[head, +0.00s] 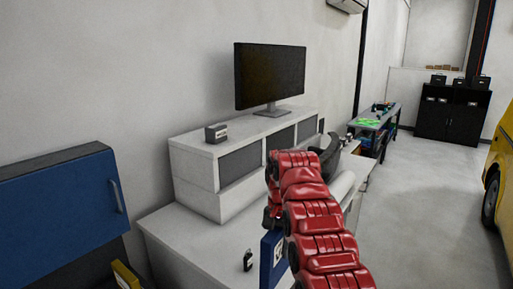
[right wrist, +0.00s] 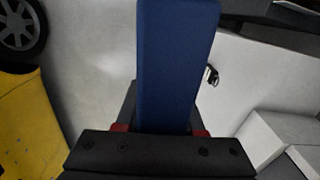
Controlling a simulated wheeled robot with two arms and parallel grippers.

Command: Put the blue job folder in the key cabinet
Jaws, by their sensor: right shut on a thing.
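The blue job folder (head: 271,262) hangs upright below my right gripper (head: 273,218), beside the front of the white counter. In the right wrist view the folder (right wrist: 178,60) is a long blue slab between the jaws (right wrist: 166,130), which are shut on it. A blue panel with a metal handle (head: 62,208) is at the left, with a dark body below it. It may be the key cabinet, but I cannot tell for sure. A yellow folder-like thing (head: 126,274) stands upright at its lower right. My left gripper is not in view.
A small black key fob (head: 248,260) lies on the white counter (head: 190,240), left of the folder. A monitor (head: 270,75) and a small box (head: 216,133) stand on the raised shelf behind. A yellow vehicle (head: 497,175) is at the far right. The floor between is clear.

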